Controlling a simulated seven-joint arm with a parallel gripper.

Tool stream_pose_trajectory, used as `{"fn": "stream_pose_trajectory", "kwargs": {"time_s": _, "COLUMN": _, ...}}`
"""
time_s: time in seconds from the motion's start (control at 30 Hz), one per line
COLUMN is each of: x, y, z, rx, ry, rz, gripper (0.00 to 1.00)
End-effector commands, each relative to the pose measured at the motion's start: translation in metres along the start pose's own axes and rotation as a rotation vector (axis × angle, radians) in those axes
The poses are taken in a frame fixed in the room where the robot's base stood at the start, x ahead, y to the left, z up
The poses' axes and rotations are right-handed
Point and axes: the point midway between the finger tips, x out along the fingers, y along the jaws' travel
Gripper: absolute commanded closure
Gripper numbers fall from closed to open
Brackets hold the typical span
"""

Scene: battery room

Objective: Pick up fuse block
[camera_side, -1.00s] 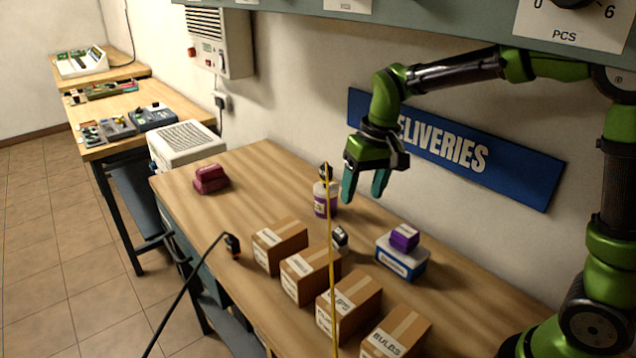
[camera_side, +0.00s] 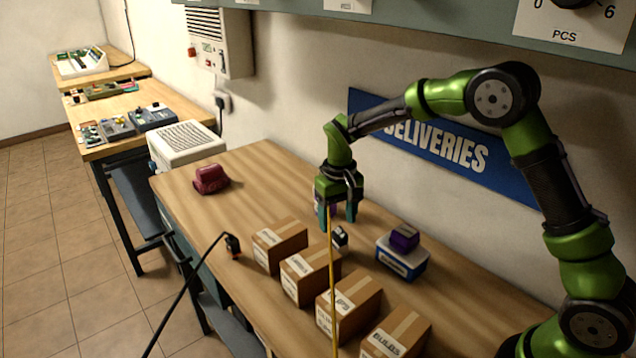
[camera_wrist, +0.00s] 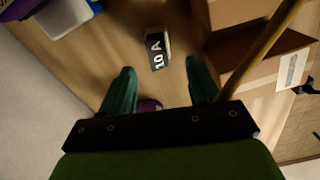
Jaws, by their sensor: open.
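The fuse block, a small black-and-white block marked 10 A (camera_wrist: 157,48), lies on the wooden bench in the wrist view, just beyond my fingertips. In the side view the fuse block (camera_side: 340,237) shows just below my gripper (camera_side: 337,217), behind the cardboard boxes. My gripper is open and pointing down, with nothing between its two teal fingers. In the wrist view the fingers of my gripper (camera_wrist: 160,68) stand wide apart, with the block ahead of the gap. The gap between fingertips and block is hard to judge.
Several cardboard boxes (camera_side: 311,273) line the front of the bench. A thin yellow pole (camera_side: 332,290) crosses in front. A blue-and-white box (camera_side: 402,260) with a purple block (camera_side: 405,237) stands right. A purple item (camera_wrist: 148,104) shows between my fingers' bases. The bench's left is mostly clear.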

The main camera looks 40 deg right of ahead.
Motion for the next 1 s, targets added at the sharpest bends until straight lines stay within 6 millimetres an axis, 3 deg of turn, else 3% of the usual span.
{"fn": "stream_pose_trajectory", "kwargs": {"time_s": 0.27, "x": 0.024, "y": 0.000, "z": 0.002, "rx": 0.001, "ry": -0.001, "rz": 0.000, "gripper": 0.38}}
{"fn": "stream_pose_trajectory", "kwargs": {"time_s": 0.6, "x": 0.068, "y": 0.000, "z": 0.007, "rx": 0.000, "ry": -0.001, "rz": 0.000, "gripper": 0.38}}
{"fn": "stream_pose_trajectory", "kwargs": {"time_s": 0.87, "x": 0.071, "y": 0.000, "z": 0.007, "rx": 0.001, "ry": 0.001, "rz": -0.001, "gripper": 0.38}}
{"fn": "stream_pose_trajectory", "kwargs": {"time_s": 1.0, "x": 0.071, "y": 0.000, "z": 0.007, "rx": 0.000, "ry": 0.001, "rz": -0.001, "gripper": 0.57}}
